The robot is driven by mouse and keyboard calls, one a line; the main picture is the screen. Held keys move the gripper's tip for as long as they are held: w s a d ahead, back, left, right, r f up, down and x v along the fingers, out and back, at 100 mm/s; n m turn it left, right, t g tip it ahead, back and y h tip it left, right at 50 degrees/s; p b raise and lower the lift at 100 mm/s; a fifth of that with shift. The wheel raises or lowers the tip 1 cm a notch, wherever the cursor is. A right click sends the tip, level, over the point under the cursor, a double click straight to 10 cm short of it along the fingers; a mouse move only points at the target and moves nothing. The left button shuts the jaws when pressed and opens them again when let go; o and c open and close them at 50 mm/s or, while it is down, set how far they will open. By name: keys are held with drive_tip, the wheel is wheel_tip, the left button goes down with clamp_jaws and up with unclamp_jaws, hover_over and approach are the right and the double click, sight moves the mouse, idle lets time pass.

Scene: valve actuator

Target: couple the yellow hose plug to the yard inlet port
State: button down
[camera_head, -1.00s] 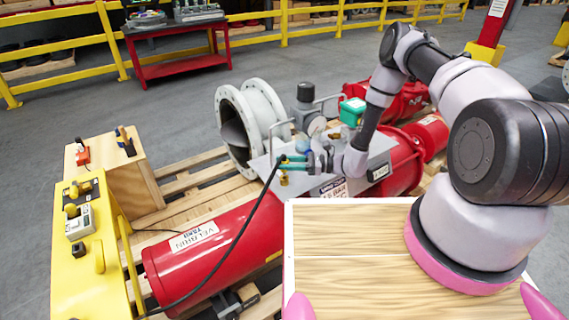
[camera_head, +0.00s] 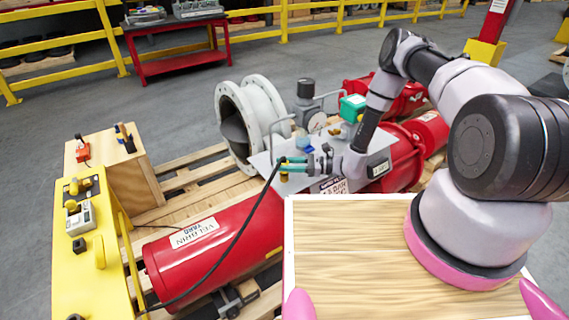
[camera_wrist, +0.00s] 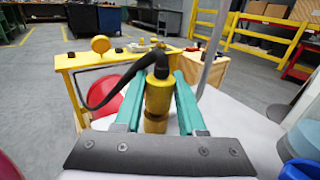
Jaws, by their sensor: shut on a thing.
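The yellow hose plug (camera_wrist: 158,92) stands upright between the teal fingers of my gripper (camera_wrist: 162,82), which is shut on it. A black hose (camera_wrist: 108,92) leaves its top and curves left in the wrist view. In the head view my gripper (camera_head: 292,164) is over the front edge of the grey plate (camera_head: 262,160), with a small part of the plug (camera_head: 284,177) below the fingers. The yard inlet port is hidden or merges with the brass-coloured part under the plug. I cannot tell whether the plug is seated in it.
The black hose hangs across a red cylinder (camera_head: 225,245) labelled YARD to the yellow panel (camera_head: 85,270) at left. A white flanged pipe (camera_head: 268,105), a dark-topped regulator (camera_head: 305,98) and a green box (camera_head: 352,108) stand close behind my gripper. A wooden box (camera_head: 120,180) is at left.

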drive_tip(key=shift+f, duration=0.45)
drive_tip(key=shift+c, duration=2.1)
unclamp_jaws()
drive_tip(key=d, duration=1)
drive_tip(key=shift+s+d, duration=0.15)
drive_tip(key=shift+d, duration=0.25)
